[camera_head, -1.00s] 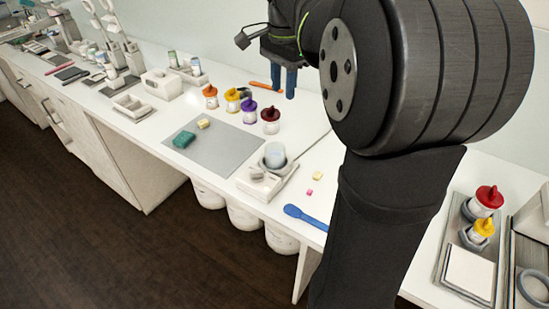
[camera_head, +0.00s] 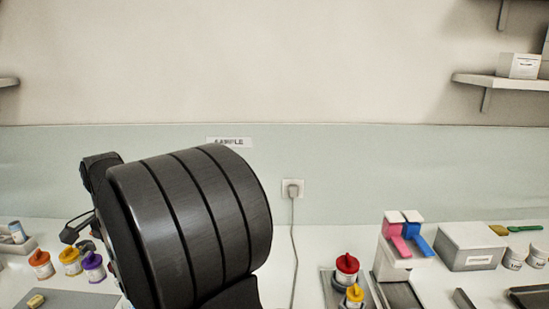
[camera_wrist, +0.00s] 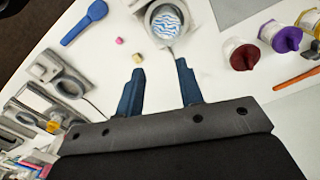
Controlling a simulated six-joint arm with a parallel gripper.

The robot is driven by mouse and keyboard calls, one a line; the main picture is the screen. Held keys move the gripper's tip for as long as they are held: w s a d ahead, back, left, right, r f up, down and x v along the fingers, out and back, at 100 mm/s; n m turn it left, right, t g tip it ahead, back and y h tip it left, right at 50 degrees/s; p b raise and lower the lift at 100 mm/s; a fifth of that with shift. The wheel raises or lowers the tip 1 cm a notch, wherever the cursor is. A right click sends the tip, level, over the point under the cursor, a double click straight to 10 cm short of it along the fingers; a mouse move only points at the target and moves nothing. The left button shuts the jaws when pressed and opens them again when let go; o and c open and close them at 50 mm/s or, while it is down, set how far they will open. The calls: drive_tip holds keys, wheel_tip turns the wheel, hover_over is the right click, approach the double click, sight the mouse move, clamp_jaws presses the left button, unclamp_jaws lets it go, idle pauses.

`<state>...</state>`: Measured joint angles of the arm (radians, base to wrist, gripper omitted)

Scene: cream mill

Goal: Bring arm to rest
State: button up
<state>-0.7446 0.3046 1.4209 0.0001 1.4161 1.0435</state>
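My arm (camera_head: 190,225) stands large in the lower left of the head view, and its dark bulk hides part of the bench. My gripper shows in the wrist view (camera_wrist: 160,85) with two blue fingers set apart and nothing between them. It hangs above the white bench top (camera_wrist: 145,75). Its fingers are hidden in the head view.
Jars with orange (camera_head: 40,262), yellow (camera_head: 70,258) and purple (camera_head: 93,265) lids stand left of my arm. Red-lidded (camera_head: 346,268) and yellow-lidded (camera_head: 354,294) jars, a pink-and-blue dispenser (camera_head: 404,236) and a grey box (camera_head: 472,246) stand right. A blue spoon (camera_wrist: 84,22) lies on the bench.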

wheel_tip(320, 180, down, 8)
drive_tip(key=shift+f, duration=0.2)
idle(0.3)
